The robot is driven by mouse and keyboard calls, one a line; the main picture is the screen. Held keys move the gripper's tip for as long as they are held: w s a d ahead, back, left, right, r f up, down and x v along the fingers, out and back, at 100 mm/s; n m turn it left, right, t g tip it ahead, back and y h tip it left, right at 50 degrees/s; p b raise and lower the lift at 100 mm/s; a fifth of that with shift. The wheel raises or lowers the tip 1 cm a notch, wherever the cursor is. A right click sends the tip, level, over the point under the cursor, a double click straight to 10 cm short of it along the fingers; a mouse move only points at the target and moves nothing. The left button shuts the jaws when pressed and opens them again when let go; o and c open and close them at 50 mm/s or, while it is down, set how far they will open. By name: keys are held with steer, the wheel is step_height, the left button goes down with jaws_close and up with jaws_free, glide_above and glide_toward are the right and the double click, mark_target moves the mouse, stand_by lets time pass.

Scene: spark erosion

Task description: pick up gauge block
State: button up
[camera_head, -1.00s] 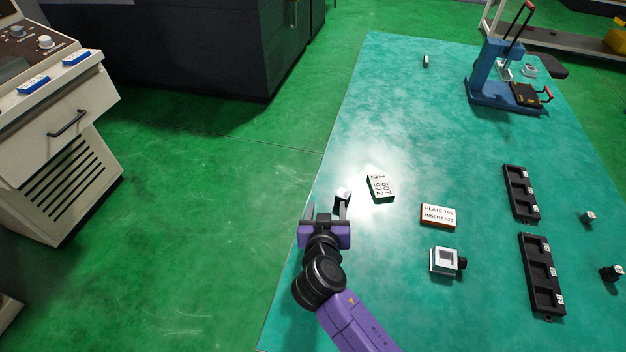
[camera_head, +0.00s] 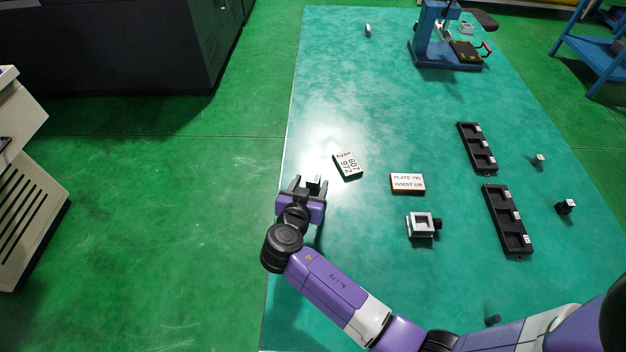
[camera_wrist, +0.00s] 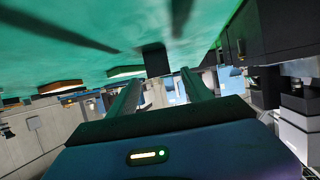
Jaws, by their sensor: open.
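A small block (camera_head: 314,182), which looks like the gauge block, stands on the green table near its left edge. My gripper (camera_head: 308,184) is low over the table beside it, its two fingers pointing away from me. The fingers are apart and nothing is clamped between them. In the wrist view the block (camera_wrist: 155,60) shows dark against the green table top, just beyond the gap between the fingertips (camera_wrist: 160,80). Whether a finger touches it cannot be told. Its lower part is partly hidden by the gripper in the head view.
A numbered plate (camera_head: 348,166) lies just right of my gripper, with a labelled plate (camera_head: 407,183) and a small vise-like fixture (camera_head: 421,225) farther right. Two black trays (camera_head: 477,148) (camera_head: 508,222) and a blue press (camera_head: 440,45) stand beyond.

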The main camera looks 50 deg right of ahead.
mark_target(313, 178)
steer(key=shift+p+x, duration=0.4)
steer(key=shift+x, duration=1.6)
steer(key=shift+c, duration=0.5)
steer(key=shift+r, duration=0.1)
jaws_close()
